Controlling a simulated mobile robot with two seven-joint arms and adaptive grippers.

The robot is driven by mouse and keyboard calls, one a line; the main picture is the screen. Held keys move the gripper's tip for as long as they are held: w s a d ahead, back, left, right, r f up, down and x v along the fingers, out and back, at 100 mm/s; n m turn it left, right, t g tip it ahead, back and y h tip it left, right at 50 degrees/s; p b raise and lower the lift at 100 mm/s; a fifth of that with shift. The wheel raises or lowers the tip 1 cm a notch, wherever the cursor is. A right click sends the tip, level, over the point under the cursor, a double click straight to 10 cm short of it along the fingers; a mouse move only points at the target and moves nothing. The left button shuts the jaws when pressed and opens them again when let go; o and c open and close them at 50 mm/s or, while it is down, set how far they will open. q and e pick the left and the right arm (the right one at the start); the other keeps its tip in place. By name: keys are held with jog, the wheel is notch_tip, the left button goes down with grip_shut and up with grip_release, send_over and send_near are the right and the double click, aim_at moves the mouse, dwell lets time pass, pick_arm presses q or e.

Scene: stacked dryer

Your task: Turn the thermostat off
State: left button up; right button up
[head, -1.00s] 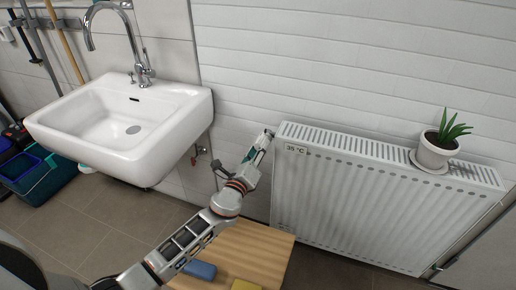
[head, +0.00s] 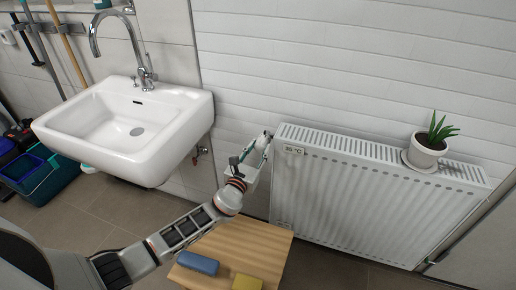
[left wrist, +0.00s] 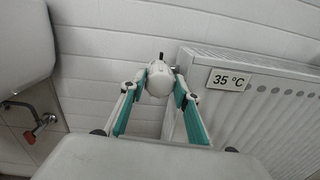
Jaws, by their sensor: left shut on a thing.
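The white radiator (head: 370,195) stands against the tiled wall, with a small display (head: 293,150) reading 35 °C at its upper left corner; the display also shows in the left wrist view (left wrist: 229,80). The white thermostat knob (left wrist: 159,79) sits at the radiator's left end. My left gripper (head: 264,142) is at the knob, and in the left wrist view its two teal-and-white fingers (left wrist: 160,88) are shut on the knob from both sides. The knob is mostly hidden by the gripper in the head view. My right gripper is out of view.
A white sink (head: 130,125) hangs on the wall to the left of the gripper. A potted plant (head: 427,151) stands on the radiator. Below my arm, a wooden surface (head: 245,245) holds a blue block (head: 198,263) and a yellow block (head: 246,283).

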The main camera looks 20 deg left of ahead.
pick_arm(q)
jog(key=shift+m, duration=0.5)
jog(key=o, duration=0.8)
jog(key=shift+o, duration=0.2)
jog(key=s, duration=1.2)
jog(key=shift+a+f, duration=0.15)
jog(key=shift+a, duration=0.3)
